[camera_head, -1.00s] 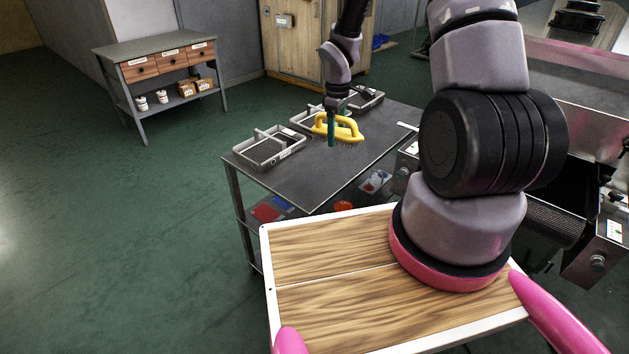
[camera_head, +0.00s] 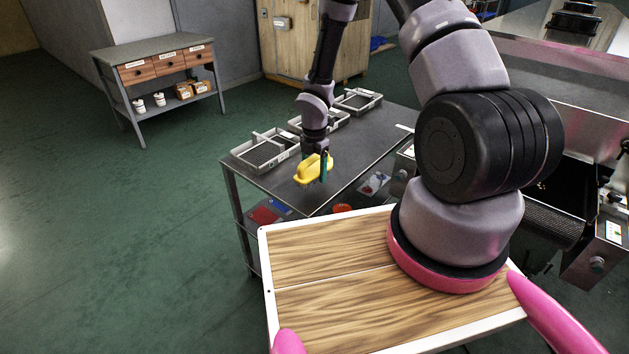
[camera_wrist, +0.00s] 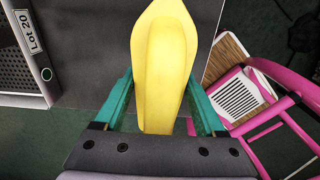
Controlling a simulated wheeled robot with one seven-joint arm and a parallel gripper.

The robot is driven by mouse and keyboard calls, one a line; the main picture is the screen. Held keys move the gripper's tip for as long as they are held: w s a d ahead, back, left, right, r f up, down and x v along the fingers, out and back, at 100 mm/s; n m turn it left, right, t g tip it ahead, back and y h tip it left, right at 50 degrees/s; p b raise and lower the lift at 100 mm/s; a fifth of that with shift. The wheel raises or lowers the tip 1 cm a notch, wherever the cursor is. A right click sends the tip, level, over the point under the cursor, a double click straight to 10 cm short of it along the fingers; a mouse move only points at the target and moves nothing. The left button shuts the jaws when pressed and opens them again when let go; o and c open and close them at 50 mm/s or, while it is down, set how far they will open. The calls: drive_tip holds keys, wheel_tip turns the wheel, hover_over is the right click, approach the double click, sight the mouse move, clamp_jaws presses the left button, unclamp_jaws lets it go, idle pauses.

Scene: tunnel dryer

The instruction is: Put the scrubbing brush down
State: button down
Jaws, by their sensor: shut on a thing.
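The yellow scrubbing brush (camera_head: 312,170) is held by my gripper (camera_head: 323,168) above the near part of the dark grey table (camera_head: 345,176). In the wrist view, the brush's yellow handle (camera_wrist: 165,60) lies between the two green fingers of my gripper (camera_wrist: 160,95), which are shut on it. The brush's bristles are hardly visible. The table top also shows in the wrist view (camera_wrist: 90,50), below the brush. I cannot tell the exact gap between brush and table.
Several grey trays stand along the table's left and far side, the nearest being a divided tray (camera_head: 265,152). A tray marked "Lot 20" (camera_wrist: 25,50) shows in the wrist view. The table's lower shelf holds red and blue items. The table's near right area is bare.

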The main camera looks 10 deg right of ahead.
sight(314, 156)
drive_tip(key=shift+f, duration=1.8)
drive_tip(key=shift+f, duration=0.1)
unclamp_jaws()
wheel_tip(314, 156, up, 12)
drive_tip(key=shift+r, duration=0.15)
drive_tip(key=s+d+r+m+t, duration=0.1)
drive_tip(key=s+d+r+m, duration=0.1)
drive_tip(key=r+m, duration=0.5)
drive_tip(key=s+d+r+m+t, duration=0.1)
drive_tip(key=s+d+r+m, duration=0.15)
drive_tip(key=r, duration=0.85)
drive_tip(key=s+d+r+m+t, duration=0.1)
drive_tip(key=d+r+m, duration=0.1)
drive_tip(key=r+m, duration=0.5)
drive_tip(key=s+r+m+t+y, duration=0.2)
drive_tip(key=s+r+m+t, duration=0.2)
drive_tip(key=s+r+m, duration=0.9)
drive_tip(key=s+r, duration=0.3)
drive_tip(key=shift+s+a+r, duration=0.15)
drive_tip(key=shift+s, duration=0.15)
